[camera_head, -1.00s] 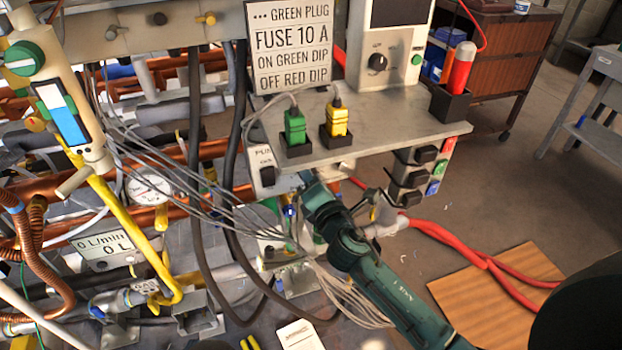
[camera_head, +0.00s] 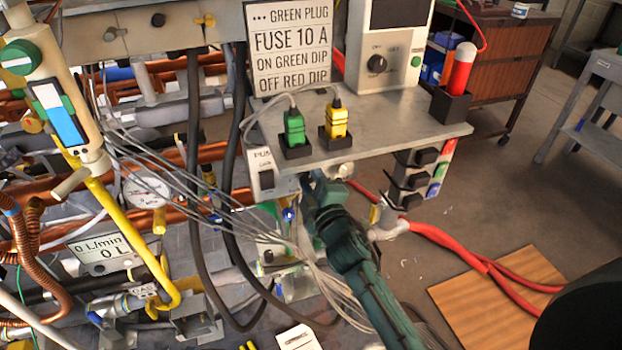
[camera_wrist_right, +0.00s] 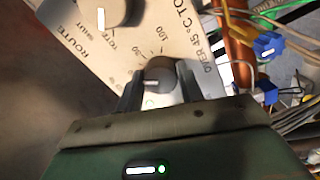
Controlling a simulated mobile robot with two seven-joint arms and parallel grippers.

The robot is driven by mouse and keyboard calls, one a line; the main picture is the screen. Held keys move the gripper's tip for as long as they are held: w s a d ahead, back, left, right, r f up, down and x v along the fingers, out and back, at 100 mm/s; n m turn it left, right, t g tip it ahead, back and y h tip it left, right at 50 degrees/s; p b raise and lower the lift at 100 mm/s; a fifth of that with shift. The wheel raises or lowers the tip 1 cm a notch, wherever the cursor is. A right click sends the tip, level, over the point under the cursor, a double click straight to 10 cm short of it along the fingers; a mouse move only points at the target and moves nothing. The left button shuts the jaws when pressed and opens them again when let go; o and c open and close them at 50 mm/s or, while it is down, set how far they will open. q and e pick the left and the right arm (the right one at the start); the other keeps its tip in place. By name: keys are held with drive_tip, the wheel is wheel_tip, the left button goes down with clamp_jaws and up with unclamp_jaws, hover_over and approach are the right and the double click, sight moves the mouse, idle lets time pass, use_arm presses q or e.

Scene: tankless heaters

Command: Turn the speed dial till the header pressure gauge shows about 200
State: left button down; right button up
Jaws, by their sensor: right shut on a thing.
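A grey round knob (camera_wrist_right: 160,76) with a white pointer mark sits on a pale panel in the right wrist view. Numbers are printed around it, among them 30 and 100. My right gripper (camera_wrist_right: 174,85) is shut on this knob, one finger on each side. In the head view my right arm reaches under the grey shelf, and its fingertips are hidden. A round white gauge (camera_head: 147,190) stands among the pipes at left; its needle is too small to read. My left gripper is not in view.
A second knob (camera_wrist_right: 122,10) is on the same panel. The shelf (camera_head: 395,122) holds a green plug (camera_head: 294,127) and a yellow plug (camera_head: 336,122). Loose grey wires (camera_head: 215,205) and red hoses (camera_head: 450,250) run close to my right arm.

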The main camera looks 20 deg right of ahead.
drive_tip(key=shift+m, duration=0.8)
drive_tip(key=o, duration=1)
drive_tip(key=shift+s, duration=0.1)
